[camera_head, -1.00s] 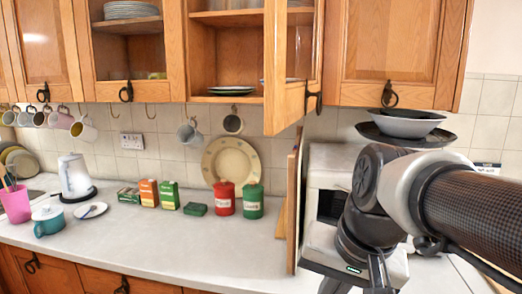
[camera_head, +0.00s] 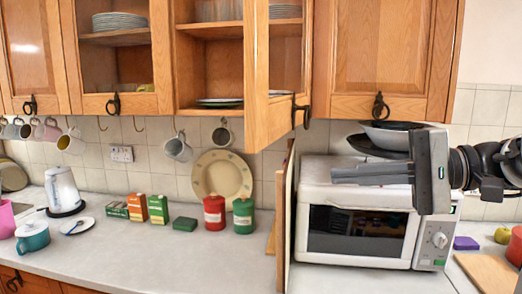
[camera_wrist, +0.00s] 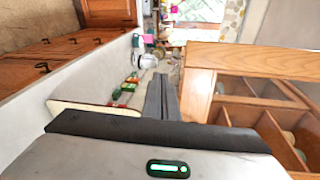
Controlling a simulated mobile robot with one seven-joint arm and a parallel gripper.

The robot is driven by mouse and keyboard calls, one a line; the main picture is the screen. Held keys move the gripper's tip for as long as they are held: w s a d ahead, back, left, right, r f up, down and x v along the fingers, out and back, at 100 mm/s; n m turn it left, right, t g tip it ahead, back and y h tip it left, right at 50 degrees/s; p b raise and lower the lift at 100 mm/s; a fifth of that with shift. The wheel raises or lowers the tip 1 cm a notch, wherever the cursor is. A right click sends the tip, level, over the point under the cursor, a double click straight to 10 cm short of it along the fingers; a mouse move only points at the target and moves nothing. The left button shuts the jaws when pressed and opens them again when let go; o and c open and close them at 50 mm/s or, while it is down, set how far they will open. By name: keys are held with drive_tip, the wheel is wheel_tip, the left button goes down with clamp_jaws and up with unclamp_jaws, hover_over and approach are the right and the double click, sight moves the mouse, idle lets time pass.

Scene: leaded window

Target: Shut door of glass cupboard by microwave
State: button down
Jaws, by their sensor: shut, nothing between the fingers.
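The glass cupboard door (camera_head: 262,75) is wooden-framed and hinged on the cupboard above the counter, left of and above the microwave (camera_head: 360,225). It stands open, swung out toward me, with its dark ring handle (camera_head: 301,112) near the lower free edge. Shelves with plates show behind it. My gripper (camera_head: 334,175) is shut and empty, its fingers pointing left in front of the microwave top. It is below and right of the door, apart from it in the picture. The wrist view shows the shut fingers (camera_wrist: 158,80), with cupboard woodwork (camera_wrist: 240,58) at right.
A dark plate and bowl (camera_head: 395,133) sit on the microwave, partly behind my gripper. An upright board (camera_head: 287,215) stands left of the microwave. Red canister (camera_head: 214,212) and green canister (camera_head: 243,215) stand on the counter. Mugs hang under the cupboards.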

drive_tip(key=d+r+t+y, duration=0.1)
drive_tip(key=d+r+t, duration=0.15)
drive_tip(key=r, duration=0.25)
drive_tip(key=n, duration=0.1)
approach(271, 133)
drive_tip(key=shift+g, duration=0.45)
drive_tip(key=p+x, duration=0.1)
drive_tip(key=x, duration=0.5)
drive_tip(key=shift+w+a+r, duration=0.15)
drive_tip(key=shift+w+r, duration=0.05)
drive_tip(key=shift+w, duration=0.05)
drive_tip(key=shift+w, duration=0.1)
